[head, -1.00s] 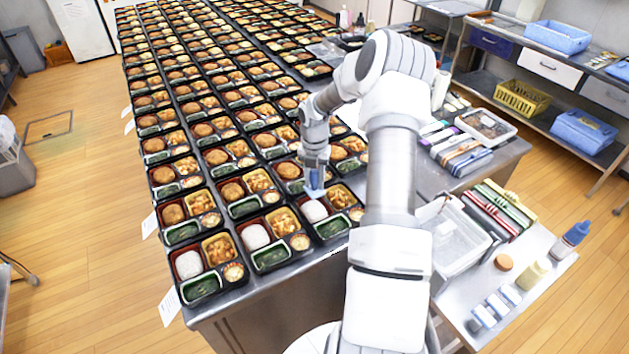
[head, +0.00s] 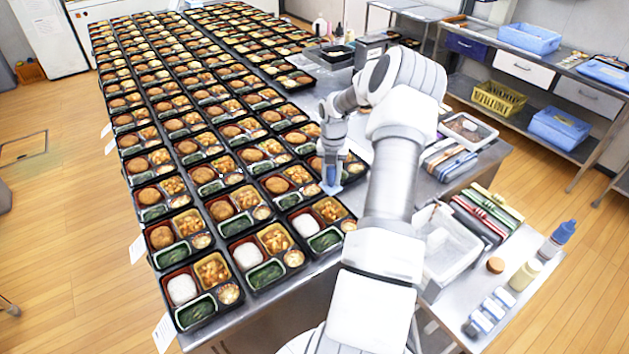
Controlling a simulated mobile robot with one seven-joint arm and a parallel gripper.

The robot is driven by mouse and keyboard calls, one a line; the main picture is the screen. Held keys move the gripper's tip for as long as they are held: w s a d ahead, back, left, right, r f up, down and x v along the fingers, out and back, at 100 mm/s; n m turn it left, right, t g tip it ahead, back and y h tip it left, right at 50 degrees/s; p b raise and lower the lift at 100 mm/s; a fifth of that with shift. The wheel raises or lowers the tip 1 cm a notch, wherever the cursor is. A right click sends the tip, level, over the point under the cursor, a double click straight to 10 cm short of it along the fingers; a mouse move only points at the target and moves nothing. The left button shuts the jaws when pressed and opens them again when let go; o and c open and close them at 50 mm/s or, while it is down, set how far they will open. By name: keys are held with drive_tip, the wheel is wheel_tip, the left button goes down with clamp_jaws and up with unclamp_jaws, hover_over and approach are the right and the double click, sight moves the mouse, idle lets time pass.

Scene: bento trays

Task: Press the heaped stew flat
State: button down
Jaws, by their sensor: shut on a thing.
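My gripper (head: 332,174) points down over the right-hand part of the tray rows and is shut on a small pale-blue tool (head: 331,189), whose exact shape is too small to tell. The tool's tip is just beyond the front tray of the third column, near that tray's orange stew (head: 329,209). I cannot tell whether it touches food. Other front trays hold stew (head: 275,239) and stew (head: 212,270) in their upper right compartments, beside white rice (head: 183,289) and dark greens. My wrist and gripper hide part of the tray behind them.
Many filled black trays cover the metal table (head: 265,305). To the right are a clear tub (head: 447,250), coloured long-handled items (head: 487,212), a blue-capped bottle (head: 556,240) and a tray of brown stuff (head: 468,129). My arm crosses the table's right side.

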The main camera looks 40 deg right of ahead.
drive_tip(key=shift+d+f+b, duration=0.1)
drive_tip(key=shift+f+b, duration=1.65)
drive_tip(key=shift+f, duration=1)
drive_tip(key=shift+s+f+b, duration=0.1)
drive_tip(key=shift+f+b, duration=1.25)
drive_tip(key=shift+f, duration=0.9)
idle(3.0)
